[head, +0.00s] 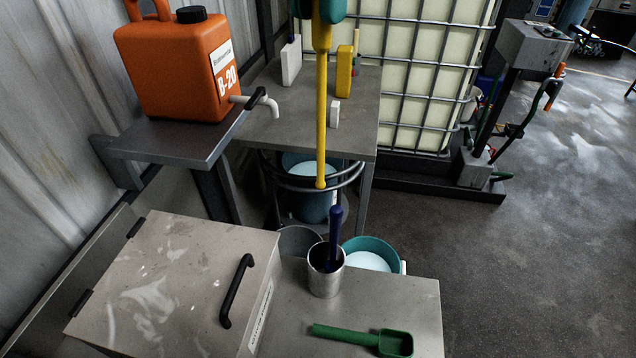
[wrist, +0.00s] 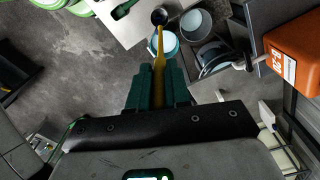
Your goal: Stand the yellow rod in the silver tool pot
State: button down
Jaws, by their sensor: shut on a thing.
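The yellow rod (head: 322,110) hangs upright from my gripper (head: 319,10), which is shut on its upper end at the top edge of the head view. The rod's lower tip is free, apart from and above the silver tool pot (head: 325,282) in the picture. The pot stands upright on the grey bench, with a dark blue-handled tool (head: 335,232) in it. In the wrist view, the teal fingers of my gripper (wrist: 158,82) close around the rod (wrist: 159,48). Its far end points at the dark mouth of the pot (wrist: 159,16).
A green scoop (head: 365,337) lies right of the pot. A grey lidded box (head: 180,280) with a black handle stands left. Buckets (head: 372,248) stand behind the bench. An orange canister (head: 178,70) sits on a shelf.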

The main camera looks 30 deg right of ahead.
aim_at(319, 141)
notch_tip(319, 141, down, 27)
jog(key=p, duration=0.4)
jog(key=shift+f, duration=0.4)
jog(key=c, duration=1.1)
grip_release()
jog(key=shift+r, duration=0.1)
notch_tip(319, 141, up, 12)
jog(key=shift+r+b, duration=0.15)
jog(key=shift+b, duration=0.85)
